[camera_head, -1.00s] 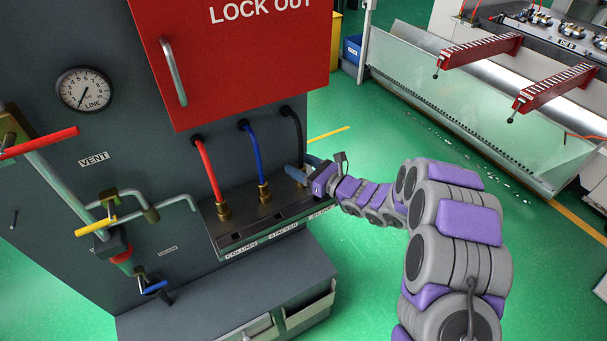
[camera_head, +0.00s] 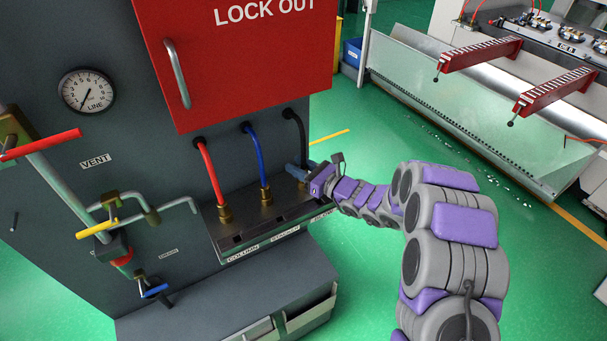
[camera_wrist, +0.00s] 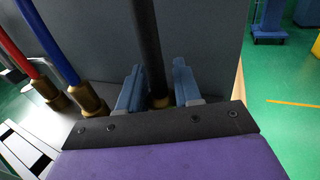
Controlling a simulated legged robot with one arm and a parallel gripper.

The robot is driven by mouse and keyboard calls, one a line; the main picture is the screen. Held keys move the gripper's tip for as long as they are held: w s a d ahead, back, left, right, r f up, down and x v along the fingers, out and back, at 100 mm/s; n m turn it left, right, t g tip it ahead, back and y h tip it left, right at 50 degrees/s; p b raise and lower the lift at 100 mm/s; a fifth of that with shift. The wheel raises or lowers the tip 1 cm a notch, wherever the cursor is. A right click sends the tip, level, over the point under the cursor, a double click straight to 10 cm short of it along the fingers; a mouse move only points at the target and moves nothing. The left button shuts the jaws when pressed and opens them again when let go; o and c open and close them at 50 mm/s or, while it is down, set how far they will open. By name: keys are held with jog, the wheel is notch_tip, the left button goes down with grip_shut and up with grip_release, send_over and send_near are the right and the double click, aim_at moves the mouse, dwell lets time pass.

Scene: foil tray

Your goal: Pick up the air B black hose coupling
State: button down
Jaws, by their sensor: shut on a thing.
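The black hose (camera_head: 296,127) comes out of the dark cabinet face on the right of the row and runs down to its brass coupling. In the wrist view the black hose (camera_wrist: 147,45) stands between the two blue-grey fingers, with its brass coupling (camera_wrist: 159,101) low between them. My gripper (camera_head: 297,172) is at this coupling from the right side in the head view. Its fingers (camera_wrist: 158,90) are around the coupling, shut on it. The lower part of the coupling is hidden by my gripper's dark plate.
The red hose (camera_head: 208,172) and blue hose (camera_head: 259,157) with brass couplings stand left of the black one on the same ledge (camera_head: 250,233). A red lock-out box (camera_head: 245,70) hangs above. Valves and pipes (camera_head: 105,220) are at left. Green floor (camera_head: 400,130) is open at right.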

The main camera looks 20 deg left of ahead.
jog(key=shift+a+r, duration=0.1)
jog(key=shift+r, duration=0.4)
jog(key=r+p, duration=0.1)
jog(key=r, duration=0.2)
jog(key=shift+s+r+p, duration=0.1)
jog(key=shift+s+p, duration=0.1)
jog(key=shift+p, duration=0.1)
jog(key=s+d+r+p, duration=0.1)
jog(key=s+p, duration=0.1)
jog(key=s, duration=1.3)
jog(key=shift+s+r, duration=0.2)
jog(key=shift+s, duration=0.1)
jog(key=shift+r, duration=0.15)
